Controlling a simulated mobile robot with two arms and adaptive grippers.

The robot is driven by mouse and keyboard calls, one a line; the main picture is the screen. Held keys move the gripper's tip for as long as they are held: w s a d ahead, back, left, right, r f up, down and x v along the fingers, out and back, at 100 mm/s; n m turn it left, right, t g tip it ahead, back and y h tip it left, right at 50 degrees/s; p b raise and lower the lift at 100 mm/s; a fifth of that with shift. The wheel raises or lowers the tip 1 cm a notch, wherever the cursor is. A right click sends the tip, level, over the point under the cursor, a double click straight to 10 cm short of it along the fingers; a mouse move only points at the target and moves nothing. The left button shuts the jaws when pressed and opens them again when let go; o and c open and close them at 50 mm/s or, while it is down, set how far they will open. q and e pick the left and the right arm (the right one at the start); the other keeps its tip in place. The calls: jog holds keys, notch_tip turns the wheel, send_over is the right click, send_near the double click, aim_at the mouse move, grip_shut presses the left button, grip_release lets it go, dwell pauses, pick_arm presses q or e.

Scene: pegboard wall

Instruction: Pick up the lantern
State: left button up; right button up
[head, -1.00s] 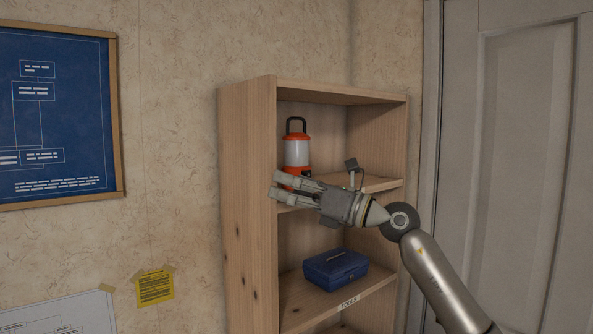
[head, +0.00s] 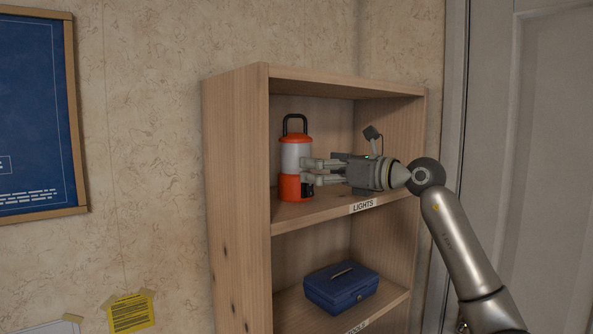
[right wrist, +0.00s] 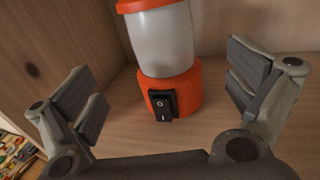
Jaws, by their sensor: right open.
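The lantern (head: 296,160) stands upright on the upper shelf, labelled LIGHTS, near its left side. It has an orange base and top, a whitish middle and a dark handle. My right gripper (head: 312,172) comes in from the right at the height of the lantern's lower half. In the right wrist view the lantern (right wrist: 165,55) stands ahead, between the spread fingers of the open gripper (right wrist: 172,97). There is a gap to each finger, and a black switch faces the camera. The lantern's top is cut off in that view. My left gripper is not in view.
The wooden shelf unit (head: 236,190) has a side wall close to the lantern's left. A blue toolbox (head: 341,287) sits on the shelf below. A door (head: 535,160) is at the right, and a blue framed board (head: 35,120) hangs at the left.

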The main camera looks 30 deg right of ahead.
aim_at(296, 164)
jog(key=shift+w+a+r, duration=0.15)
jog(key=shift+w+a, duration=0.45)
jog(key=shift+w, duration=0.15)
jog(key=shift+w+p, duration=0.3)
jog(key=shift+p, duration=0.1)
jog(key=p+x, duration=0.2)
jog(key=x, duration=0.1)
jog(key=p+x, duration=0.1)
jog(key=shift+w+d+f, duration=0.25)
jog(key=shift+w+d, duration=0.05)
jog(key=shift+d, duration=0.05)
jog(key=shift+w+a+f, duration=0.1)
jog(key=shift+w+a, duration=0.05)
jog(key=shift+w, duration=0.1)
jog(key=shift+f, duration=0.1)
jog(key=shift+c, duration=1.3)
jog(key=c, duration=1.4)
jog(key=shift+r, duration=0.25)
jog(key=shift+c, duration=0.8)
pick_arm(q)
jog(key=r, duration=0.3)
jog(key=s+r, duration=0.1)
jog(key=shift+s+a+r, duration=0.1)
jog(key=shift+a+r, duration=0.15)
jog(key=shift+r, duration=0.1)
pick_arm(e)
jog(key=shift+f, duration=0.1)
